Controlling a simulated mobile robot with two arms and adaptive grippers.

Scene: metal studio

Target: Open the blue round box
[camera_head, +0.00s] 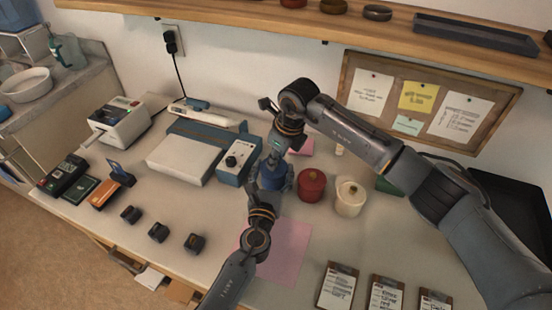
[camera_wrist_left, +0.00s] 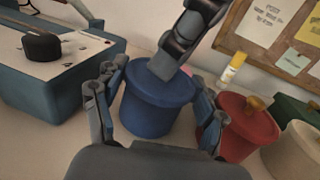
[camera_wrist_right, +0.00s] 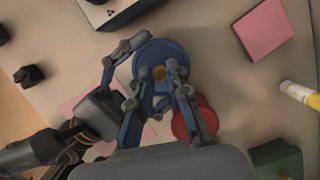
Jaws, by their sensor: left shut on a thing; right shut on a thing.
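The blue round box (camera_head: 271,179) stands on the table, mostly hidden by my grippers in the head view. In the left wrist view its blue body (camera_wrist_left: 150,115) is upright between the two fingers of my left gripper (camera_wrist_left: 157,95), which is shut on it from the sides. Its blue lid (camera_wrist_right: 150,55) has a gold knob (camera_wrist_right: 158,72). My right gripper (camera_wrist_right: 158,88) comes down from above and is shut on the knob at the lid's centre. The lid appears seated on the body; no gap shows.
A red round box (camera_head: 311,185) stands close right of the blue one, with a cream round box (camera_head: 349,198) beyond it. A blue-grey device (camera_head: 238,160) is close on the left. A pink sheet (camera_head: 288,250) lies in front. Clipboards (camera_head: 338,288) lie at front right.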

